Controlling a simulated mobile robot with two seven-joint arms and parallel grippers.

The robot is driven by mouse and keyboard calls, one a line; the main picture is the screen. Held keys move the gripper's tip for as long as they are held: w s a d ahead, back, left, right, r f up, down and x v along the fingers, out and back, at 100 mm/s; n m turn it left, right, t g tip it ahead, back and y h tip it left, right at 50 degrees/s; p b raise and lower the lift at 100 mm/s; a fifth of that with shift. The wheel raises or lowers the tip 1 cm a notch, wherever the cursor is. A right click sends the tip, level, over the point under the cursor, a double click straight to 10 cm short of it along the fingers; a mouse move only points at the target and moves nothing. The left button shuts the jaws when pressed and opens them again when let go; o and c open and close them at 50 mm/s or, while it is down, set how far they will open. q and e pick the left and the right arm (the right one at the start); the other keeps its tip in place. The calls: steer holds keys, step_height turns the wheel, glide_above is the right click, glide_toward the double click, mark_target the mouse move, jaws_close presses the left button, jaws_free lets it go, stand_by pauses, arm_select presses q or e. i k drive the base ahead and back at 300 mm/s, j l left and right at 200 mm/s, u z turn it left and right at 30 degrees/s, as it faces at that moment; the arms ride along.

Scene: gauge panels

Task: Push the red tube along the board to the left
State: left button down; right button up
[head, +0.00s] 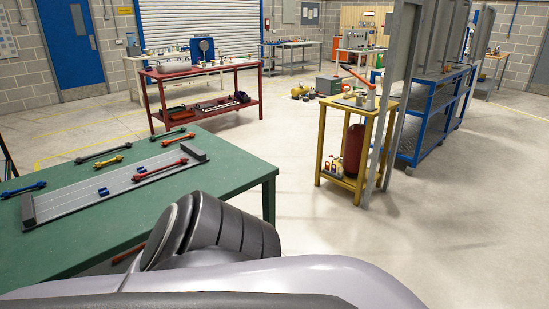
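A red tube (160,171) with thicker ends lies on the long grey board (85,192), toward its right end. The board lies on a green table (230,172) at the left of the head view and has a dark raised block at each end. A small blue clip (103,191) is on the board left of the red tube. Neither gripper shows. A grey and black part of my arm crosses the bottom and hides the table's near right area.
Behind the board lie a yellow tube (109,162), a black tube (102,153), a green tube (174,132) and another red tube (178,139). A blue tube (23,189) lies at the left. A yellow stand (353,108) is farther right, with open floor between.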

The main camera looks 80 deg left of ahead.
mark_target(136, 177)
steer(key=u, duration=1.3)
